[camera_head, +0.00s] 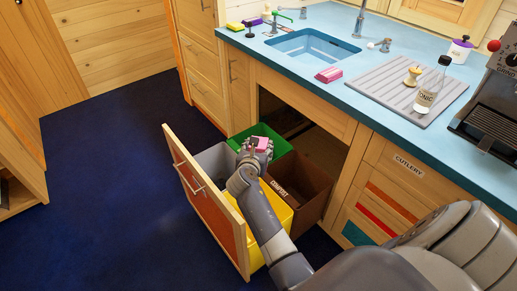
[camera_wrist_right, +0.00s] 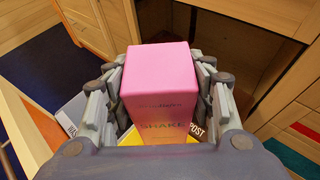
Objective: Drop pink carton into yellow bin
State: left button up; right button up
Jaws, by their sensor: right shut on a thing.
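The pink carton (camera_head: 261,143) is held in my right gripper (camera_head: 254,152) above the pull-out bins. In the right wrist view the carton (camera_wrist_right: 158,85) stands between the two fingers (camera_wrist_right: 160,100), with "SHAKE" printed on its side. The yellow bin (camera_head: 283,219) is in the open pull-out, partly hidden by my right forearm. In the right wrist view a strip of the yellow bin (camera_wrist_right: 183,131) shows below the carton. My left gripper is not in view.
The pull-out also holds a grey bin (camera_head: 213,157), a green bin (camera_head: 270,132) and a brown bin (camera_head: 312,190) with a compost label. Its wooden front (camera_head: 205,205) stands out from the cabinet. Another pink pack (camera_head: 328,75) lies on the blue counter, near the sink (camera_head: 312,45).

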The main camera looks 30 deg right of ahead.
jog(key=o, duration=1)
jog(key=shift+c, duration=0.2)
jog(key=v, duration=0.7)
jog(key=shift+s, duration=0.2)
jog(key=shift+a+r, duration=0.1)
jog(key=shift+a, duration=0.05)
